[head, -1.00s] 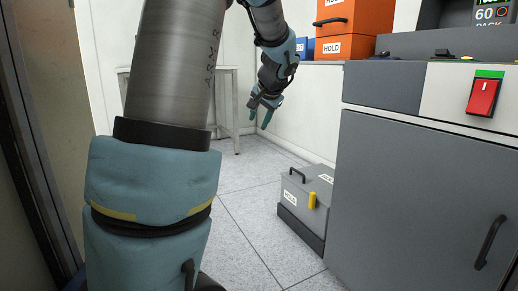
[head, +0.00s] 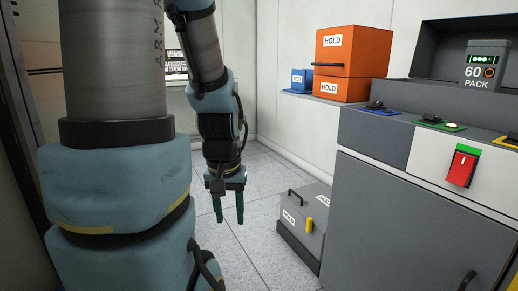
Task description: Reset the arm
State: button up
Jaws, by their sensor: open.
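My gripper (head: 229,207) hangs from my arm near the middle of the head view. It points down at the floor, its two green fingers apart with nothing between them. My arm folds down from the top left, with its large grey and blue links filling the left side. The gripper is apart from everything around it. The grey box marked HOLD (head: 307,222) stands on the floor to its right.
A grey cabinet (head: 410,215) with a red switch (head: 462,166) fills the right side. An orange HOLD box (head: 353,55) and a small blue box (head: 302,80) stand behind it. A grey pack marked 60 (head: 486,68) sits at the top right.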

notch_tip(320, 180, up, 32)
jog(key=p, duration=2.9)
jog(key=shift+f+p, duration=0.25)
jog(key=shift+p, duration=0.15)
